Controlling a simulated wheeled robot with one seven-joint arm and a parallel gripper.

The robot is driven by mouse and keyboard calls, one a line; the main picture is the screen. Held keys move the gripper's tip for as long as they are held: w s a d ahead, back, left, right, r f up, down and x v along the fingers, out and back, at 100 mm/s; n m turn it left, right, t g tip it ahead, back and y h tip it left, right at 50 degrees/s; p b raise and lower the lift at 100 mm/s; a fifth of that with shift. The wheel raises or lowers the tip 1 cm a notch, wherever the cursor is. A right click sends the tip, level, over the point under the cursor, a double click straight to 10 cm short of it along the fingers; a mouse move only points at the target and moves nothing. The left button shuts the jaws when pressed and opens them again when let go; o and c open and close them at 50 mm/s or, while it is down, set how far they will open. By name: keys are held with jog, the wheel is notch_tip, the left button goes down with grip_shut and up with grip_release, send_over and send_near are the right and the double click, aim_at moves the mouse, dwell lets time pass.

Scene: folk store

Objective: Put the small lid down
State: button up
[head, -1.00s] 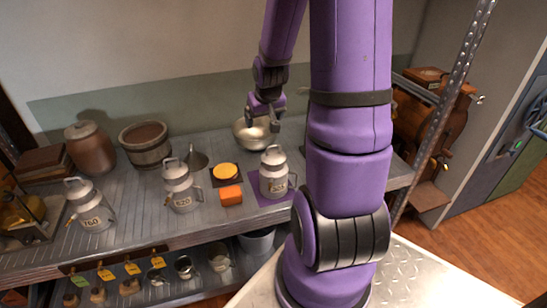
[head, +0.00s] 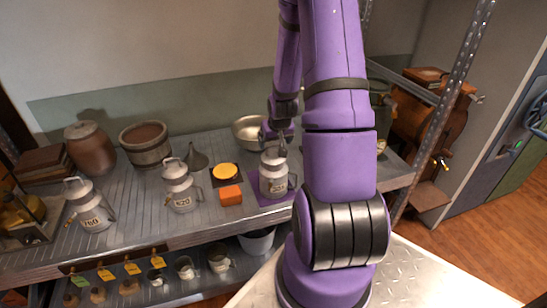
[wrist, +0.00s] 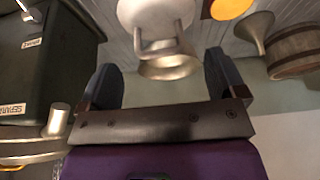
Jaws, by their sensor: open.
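A small grey milk can (head: 273,182) stands upright on a purple mat (head: 272,201) near the right end of the metal shelf. Its lid (head: 272,157) is on top, partly hidden by my gripper (head: 281,146). In the wrist view the pale can (wrist: 150,12) and its loop handle (wrist: 163,46) lie ahead of my spread fingers (wrist: 161,84). My gripper is open, with nothing between the fingers. I cannot tell whether it touches the lid. No separate loose lid is clear.
A metal bowl (head: 247,131) stands behind the can. An orange block (head: 229,195), a yellow disc (head: 225,171), a funnel (head: 195,157) and another milk can (head: 180,190) stand to the left. A dark green box (wrist: 48,60) is close in the wrist view.

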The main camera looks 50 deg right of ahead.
aim_at(274, 146)
jog(key=shift+x, duration=2.65)
jog(key=shift+s, duration=0.15)
jog(key=c, duration=1.1)
jog(key=shift+r, duration=0.15)
